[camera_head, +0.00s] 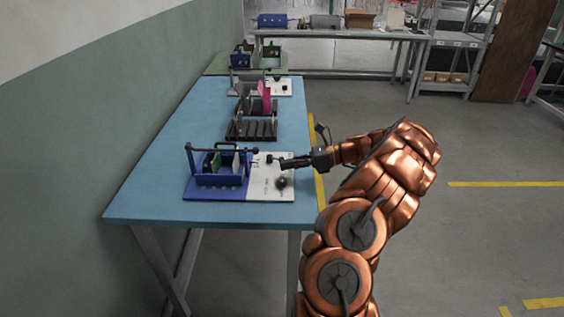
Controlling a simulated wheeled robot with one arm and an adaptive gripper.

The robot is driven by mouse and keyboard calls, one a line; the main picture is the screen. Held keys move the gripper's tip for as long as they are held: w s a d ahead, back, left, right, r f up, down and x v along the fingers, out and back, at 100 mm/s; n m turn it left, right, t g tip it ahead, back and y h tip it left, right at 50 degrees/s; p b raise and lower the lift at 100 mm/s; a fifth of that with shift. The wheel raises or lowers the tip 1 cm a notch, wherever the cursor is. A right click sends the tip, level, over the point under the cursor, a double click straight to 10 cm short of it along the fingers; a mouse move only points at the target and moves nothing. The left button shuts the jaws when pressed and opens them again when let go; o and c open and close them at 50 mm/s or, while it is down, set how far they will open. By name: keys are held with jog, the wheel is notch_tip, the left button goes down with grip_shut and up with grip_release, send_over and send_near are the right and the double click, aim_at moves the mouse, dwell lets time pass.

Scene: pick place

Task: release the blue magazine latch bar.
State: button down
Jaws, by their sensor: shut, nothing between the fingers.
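The blue magazine (222,180) stands on the blue and white base board (272,190) at the near end of the blue table. A dark latch bar (208,148) with knobbed ends lies across above it, on an upright at the left. A green plate and a pale plate stand in the magazine, below the bar. My gripper (284,163) is shut and empty. It reaches in from the right over the white part of the board, to the right of the bar's end. A dark round knob (281,182) is on the board below my gripper.
A dark slotted rack (252,130) stands farther back on the table (150,190), with a pink plate (265,98) behind it. More blue and green fixtures are at the far end. A grey-green wall borders the left side. The table's front left is clear.

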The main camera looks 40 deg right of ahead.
aim_at(264, 178)
jog(key=x, duration=0.7)
jog(key=shift+w+a, duration=0.1)
jog(key=shift+a, duration=0.25)
jog(key=shift+w+r, duration=0.2)
jog(key=shift+r, duration=0.4)
jog(key=shift+w+r, duration=0.15)
jog(key=shift+r, duration=0.45)
jog(key=shift+d+r, duration=0.2)
jog(key=shift+r, duration=0.5)
